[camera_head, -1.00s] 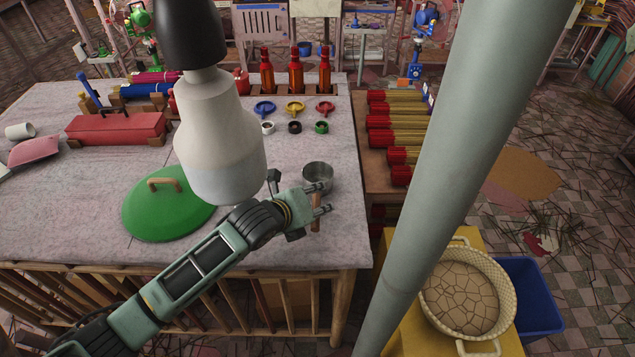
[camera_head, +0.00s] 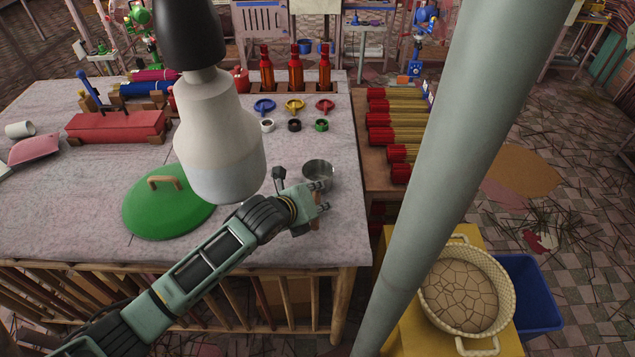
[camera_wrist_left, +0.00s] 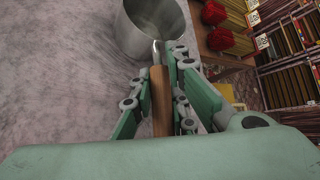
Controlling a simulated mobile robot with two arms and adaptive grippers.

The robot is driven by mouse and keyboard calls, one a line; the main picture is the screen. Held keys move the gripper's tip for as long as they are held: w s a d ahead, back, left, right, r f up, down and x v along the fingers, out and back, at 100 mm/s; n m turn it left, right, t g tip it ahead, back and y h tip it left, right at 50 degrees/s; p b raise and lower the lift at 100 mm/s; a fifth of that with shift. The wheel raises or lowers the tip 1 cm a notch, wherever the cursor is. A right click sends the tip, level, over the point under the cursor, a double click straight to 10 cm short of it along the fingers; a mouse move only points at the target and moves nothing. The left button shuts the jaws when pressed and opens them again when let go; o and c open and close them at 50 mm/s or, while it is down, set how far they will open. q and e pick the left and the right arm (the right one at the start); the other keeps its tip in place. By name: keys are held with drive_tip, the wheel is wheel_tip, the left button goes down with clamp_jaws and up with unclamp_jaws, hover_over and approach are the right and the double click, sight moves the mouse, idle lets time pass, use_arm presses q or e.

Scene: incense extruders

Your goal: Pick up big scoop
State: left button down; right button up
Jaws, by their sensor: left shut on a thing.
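The big scoop is a metal cup (camera_head: 318,172) with a wooden handle, near the right edge of the table. In the left wrist view its round metal bowl (camera_wrist_left: 151,27) is at the top and its brown handle (camera_wrist_left: 160,98) runs down between the fingers. My left gripper (camera_head: 322,196) is over the handle and shut on it; in the left wrist view its fingers (camera_wrist_left: 168,62) lie on both sides of the handle. In the head view the gripper covers most of the handle. I cannot tell whether the scoop is clear of the table. My right gripper is not in view.
A green lid (camera_head: 168,208) lies left of my left gripper. Small colored funnels (camera_head: 295,106) and red bottles (camera_head: 296,72) stand farther back. Bundles of red-tipped sticks (camera_head: 395,134) lie on a side table to the right. A basket (camera_head: 425,290) stands front right.

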sight(316, 195)
use_arm(q)
drive_tip(key=shift+r, duration=0.1)
drive_tip(key=shift+r, duration=0.15)
wheel_tip(316, 195, up, 4)
drive_tip(key=shift+w+f+b, duration=0.1)
drive_tip(key=shift+f+b, duration=0.1)
drive_tip(key=shift+b, duration=0.4)
drive_tip(key=s+d+r+b, duration=0.1)
drive_tip(key=s+d+r, duration=0.6)
drive_tip(key=s+d, duration=0.1)
drive_tip(key=shift+s+b, duration=0.35)
